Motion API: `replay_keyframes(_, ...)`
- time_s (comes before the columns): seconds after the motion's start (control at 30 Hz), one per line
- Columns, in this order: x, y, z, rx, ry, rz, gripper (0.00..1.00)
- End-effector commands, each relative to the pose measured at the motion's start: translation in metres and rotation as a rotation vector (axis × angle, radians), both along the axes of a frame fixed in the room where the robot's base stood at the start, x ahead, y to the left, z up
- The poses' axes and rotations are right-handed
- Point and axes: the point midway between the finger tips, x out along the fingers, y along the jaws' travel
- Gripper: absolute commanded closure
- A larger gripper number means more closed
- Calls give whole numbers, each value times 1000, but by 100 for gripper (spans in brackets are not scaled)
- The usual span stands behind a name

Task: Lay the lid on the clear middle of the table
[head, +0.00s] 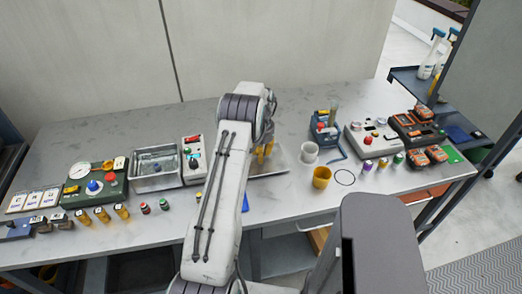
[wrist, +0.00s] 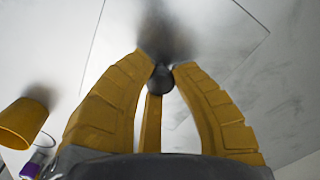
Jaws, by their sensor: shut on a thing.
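The lid (head: 276,168) is a flat, silvery plate, partly hidden behind my arm in the head view. In the wrist view its pale surface (wrist: 215,45) fills the upper middle, with thin straight edges and one corner at right. My gripper (head: 263,152) has yellow fingers. In the wrist view it (wrist: 160,72) is shut on the lid's dark round knob (wrist: 161,80). The lid lies flat at or just above the grey table (head: 310,95); I cannot tell whether it touches.
A grey control box (head: 194,160) and a metal basin (head: 156,168) stand left. The table's back middle is bare.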

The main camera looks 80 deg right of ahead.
Motion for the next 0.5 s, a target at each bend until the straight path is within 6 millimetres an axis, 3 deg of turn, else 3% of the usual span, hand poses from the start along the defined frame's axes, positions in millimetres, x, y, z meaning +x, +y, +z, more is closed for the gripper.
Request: replay_keyframes(0.5, 0, 0, -6, -1, 0, 0, 100)
